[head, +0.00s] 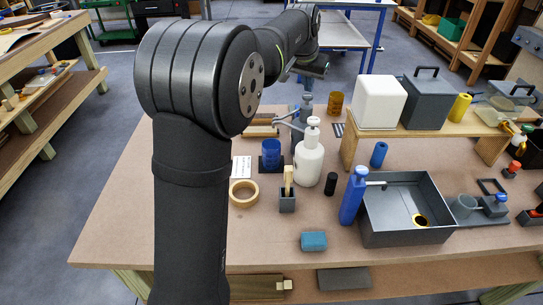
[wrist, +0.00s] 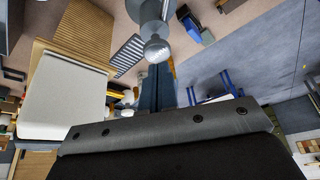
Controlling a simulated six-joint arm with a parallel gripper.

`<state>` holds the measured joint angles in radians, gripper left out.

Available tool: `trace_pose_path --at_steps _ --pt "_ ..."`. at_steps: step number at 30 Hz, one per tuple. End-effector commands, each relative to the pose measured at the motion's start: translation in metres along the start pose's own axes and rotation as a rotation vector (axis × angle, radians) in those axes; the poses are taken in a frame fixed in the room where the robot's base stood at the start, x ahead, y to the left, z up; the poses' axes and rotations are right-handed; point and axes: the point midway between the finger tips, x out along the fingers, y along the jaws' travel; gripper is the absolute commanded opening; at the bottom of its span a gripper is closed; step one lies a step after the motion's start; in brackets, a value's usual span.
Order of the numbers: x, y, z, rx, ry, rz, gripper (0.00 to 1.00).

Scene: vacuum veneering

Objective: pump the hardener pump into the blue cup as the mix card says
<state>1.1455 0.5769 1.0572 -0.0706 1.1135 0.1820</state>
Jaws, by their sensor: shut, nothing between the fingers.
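The blue cup (head: 271,152) stands on a dark pad on the bench. The white mix card (head: 241,167) lies left of it; its writing is too small to read. A white pump bottle (head: 309,163) stands right of the cup, its spout pointing left. A grey-blue pump (head: 296,131) stands behind it, partly hidden; I cannot read which pump is the hardener. My gripper (head: 308,84) is at the back of the bench, shut and empty, above the grey-blue pump's head. Whether they touch is unclear. In the wrist view a grey rounded pump head (wrist: 156,47) shows close up.
A wooden shelf (head: 440,127) with white and grey boxes stands right of the pumps. A blue bottle (head: 352,197) stands beside a grey bin (head: 408,236). A tape roll (head: 243,193), a brush holder (head: 287,201) and a black cylinder (head: 330,184) stand nearby. The front left bench is clear.

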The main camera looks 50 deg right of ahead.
Motion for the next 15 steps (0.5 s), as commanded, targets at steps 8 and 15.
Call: trace_pose_path --at_steps 8,15 --pt "0.009 0.0 0.004 0.0 0.0 0.0 0.0" --pt "0.018 0.0 0.008 0.0 -0.001 0.0 0.0"
